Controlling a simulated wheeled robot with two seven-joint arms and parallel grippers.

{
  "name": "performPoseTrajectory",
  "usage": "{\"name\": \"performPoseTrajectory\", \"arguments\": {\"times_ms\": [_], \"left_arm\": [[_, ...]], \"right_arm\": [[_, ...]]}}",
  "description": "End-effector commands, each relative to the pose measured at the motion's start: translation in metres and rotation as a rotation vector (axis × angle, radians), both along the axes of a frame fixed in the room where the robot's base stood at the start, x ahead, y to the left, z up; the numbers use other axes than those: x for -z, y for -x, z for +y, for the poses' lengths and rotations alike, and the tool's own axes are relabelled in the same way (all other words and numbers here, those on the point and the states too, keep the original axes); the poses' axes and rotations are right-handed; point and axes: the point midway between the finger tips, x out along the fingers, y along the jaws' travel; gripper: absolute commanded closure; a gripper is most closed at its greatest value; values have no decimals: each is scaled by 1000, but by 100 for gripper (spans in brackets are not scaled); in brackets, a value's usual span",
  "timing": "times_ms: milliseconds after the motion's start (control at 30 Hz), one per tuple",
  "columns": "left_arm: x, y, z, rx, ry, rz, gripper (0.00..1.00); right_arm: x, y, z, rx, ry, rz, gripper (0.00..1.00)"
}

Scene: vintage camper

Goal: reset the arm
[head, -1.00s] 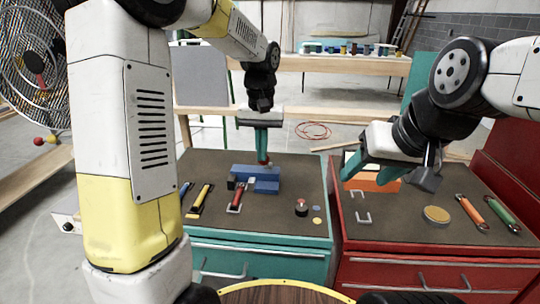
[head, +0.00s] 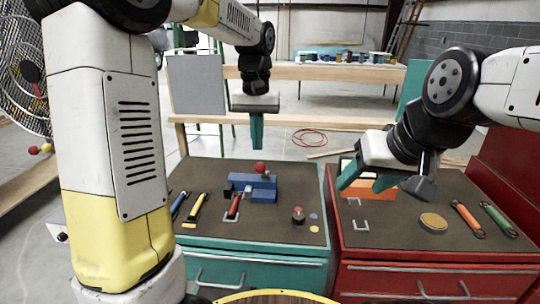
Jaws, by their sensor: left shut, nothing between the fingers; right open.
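My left gripper (head: 257,146) is shut and empty, pointing down above the back of the teal cabinet (head: 262,252). It hangs clear above a blue block-like fixture (head: 262,186) that has a small red ball (head: 260,168) on top. My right gripper (head: 362,184) is open and empty over the left part of the red cabinet (head: 440,256). Its teal fingers are in front of an orange and white object (head: 383,190), which is partly hidden behind them.
The red top holds a round tin (head: 433,222), an orange tool (head: 467,217) and a green tool (head: 499,219). A wooden rail (head: 310,121) runs behind.

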Motion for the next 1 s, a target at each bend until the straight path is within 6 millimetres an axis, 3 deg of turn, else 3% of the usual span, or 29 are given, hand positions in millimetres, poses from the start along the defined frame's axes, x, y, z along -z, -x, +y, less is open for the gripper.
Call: {"name": "performPoseTrajectory", "arguments": {"times_ms": [167,333,633,800,1000], "left_arm": [[-20,30,18,2,39,-76,100],[-36,84,40,11,98,-208,100],[-29,171,63,17,171,-441,100],[-19,195,66,18,187,-519,100],[-15,202,66,20,189,-542,100]], "right_arm": [[0,0,0,0,0,0,43],[0,0,0,0,0,0,43],[0,0,0,0,0,0,43],[0,0,0,0,0,0,43],[0,0,0,0,0,0,43]]}}
